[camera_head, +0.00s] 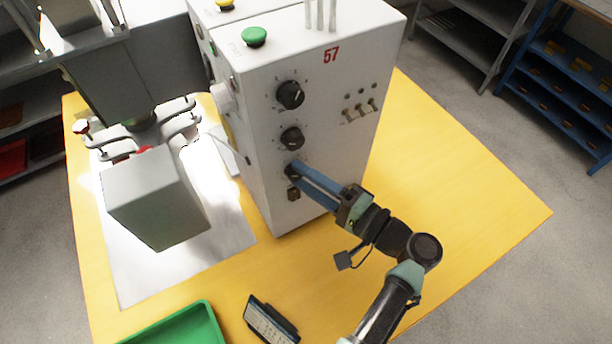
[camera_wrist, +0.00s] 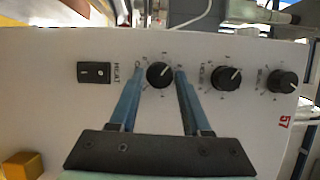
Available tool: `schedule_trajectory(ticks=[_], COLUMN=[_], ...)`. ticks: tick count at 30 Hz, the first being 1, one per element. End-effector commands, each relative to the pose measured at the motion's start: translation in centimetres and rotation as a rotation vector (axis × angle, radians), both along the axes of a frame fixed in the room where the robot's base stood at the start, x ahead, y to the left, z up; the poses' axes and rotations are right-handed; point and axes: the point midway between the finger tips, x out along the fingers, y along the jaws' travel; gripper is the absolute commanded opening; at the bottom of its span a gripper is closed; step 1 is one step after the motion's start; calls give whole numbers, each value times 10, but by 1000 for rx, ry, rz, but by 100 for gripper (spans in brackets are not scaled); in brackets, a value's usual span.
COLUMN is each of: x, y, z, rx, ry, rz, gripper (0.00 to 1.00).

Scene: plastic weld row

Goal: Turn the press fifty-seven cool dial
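The white press 57 (camera_head: 330,75) has a column of three black dials on its front panel. The lowest dial (camera_wrist: 160,75) shows in the wrist view between the two blue fingers of my gripper (camera_wrist: 159,73). The fingers are open, one on each side of this dial, with a thin gap visible around it. Its label is partly covered by a finger and I cannot read it surely. In the head view my gripper (camera_head: 290,169) hides most of this dial. The middle dial (camera_head: 292,138) and top dial (camera_head: 290,95) are clear of the fingers.
A black rocker switch (camera_wrist: 95,73) sits just below the lowest dial. Small toggle switches (camera_head: 360,110) are to the right. A green button (camera_head: 254,37) is on top. A green tray (camera_head: 180,328) and a dark tablet-like device (camera_head: 270,322) lie on the yellow table (camera_head: 470,190).

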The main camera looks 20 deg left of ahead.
Motion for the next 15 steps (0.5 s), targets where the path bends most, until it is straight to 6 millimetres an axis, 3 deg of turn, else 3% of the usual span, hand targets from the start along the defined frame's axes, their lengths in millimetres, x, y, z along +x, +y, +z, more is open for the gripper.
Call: schedule_trajectory(ticks=[1, 3, 15], x=[0, 0, 0], y=[0, 0, 0], z=[0, 0, 0], rx=[0, 0, -1], ry=[-1, -1, -1], rz=[0, 0, 0], gripper=[59, 70, 70])
